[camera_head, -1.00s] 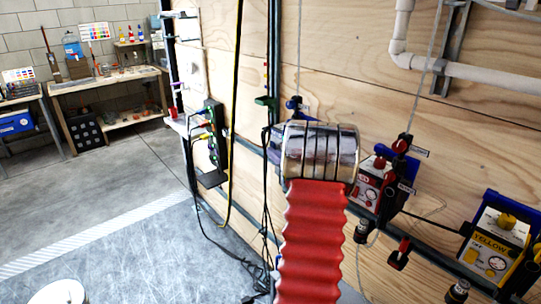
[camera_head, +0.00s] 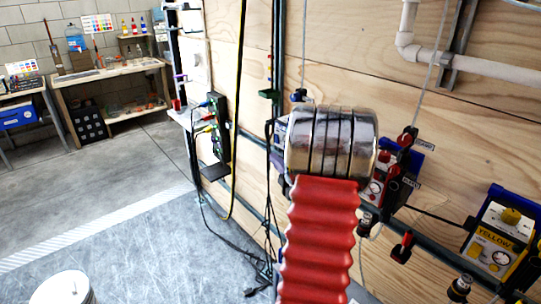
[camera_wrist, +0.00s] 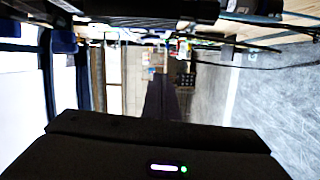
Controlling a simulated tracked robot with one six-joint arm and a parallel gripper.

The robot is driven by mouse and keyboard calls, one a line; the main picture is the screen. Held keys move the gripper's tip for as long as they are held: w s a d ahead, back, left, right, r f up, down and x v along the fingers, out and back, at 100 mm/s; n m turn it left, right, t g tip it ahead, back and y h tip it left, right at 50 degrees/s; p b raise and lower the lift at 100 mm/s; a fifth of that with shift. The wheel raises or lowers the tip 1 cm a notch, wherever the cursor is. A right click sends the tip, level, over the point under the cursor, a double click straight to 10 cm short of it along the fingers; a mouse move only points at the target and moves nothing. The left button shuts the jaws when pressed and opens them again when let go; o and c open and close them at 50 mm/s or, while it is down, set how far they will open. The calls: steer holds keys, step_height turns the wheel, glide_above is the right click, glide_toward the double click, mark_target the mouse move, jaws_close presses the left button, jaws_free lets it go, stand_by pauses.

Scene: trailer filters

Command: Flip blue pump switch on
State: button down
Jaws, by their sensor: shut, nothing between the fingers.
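The blue pump is mostly hidden behind my shiny metal wrist in the head view. Only a bluish edge (camera_head: 281,134) and a blue knob on a cable (camera_head: 298,96) show beside and above the wrist. I cannot see the pump's switch. My gripper's fingers are hidden behind the wrist in the head view. In the wrist view, my gripper (camera_wrist: 161,92) shows as a dark body with narrow fingers close together, shut and empty. I cannot tell whether it touches the pump.
A red pump (camera_head: 374,188), partly covered by my wrist, and a yellow pump (camera_head: 497,235) hang on the rail to the right. Dark cables (camera_head: 268,215) hang left of my arm. A white bucket (camera_head: 66,290) stands at lower left. The grey floor (camera_head: 140,240) is open there.

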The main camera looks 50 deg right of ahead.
steer(key=v, duration=0.3)
steer(key=shift+s+a+f, duration=0.1)
steer(key=shift+s+a, duration=0.05)
steer(key=shift+s, duration=0.25)
stand_by(0.4)
steer(key=s+d+f+m+g, duration=0.1)
steer(key=s+f+m+g, duration=0.8)
steer(key=f, duration=0.3)
steer(key=a+r+y, duration=0.2)
steer(key=a+r, duration=0.3)
steer(key=a, duration=1.2)
steer(key=a+r+m+y, duration=0.1)
steer(key=a+r+y, duration=0.2)
steer(key=a, duration=1.5)
steer(key=a+r+m+g+y, duration=0.1)
steer(key=a+r+y, duration=0.2)
steer(key=a+r, duration=0.6)
steer(key=a, duration=0.8)
steer(key=shift+s+a, duration=0.35)
steer(key=shift+s, duration=0.05)
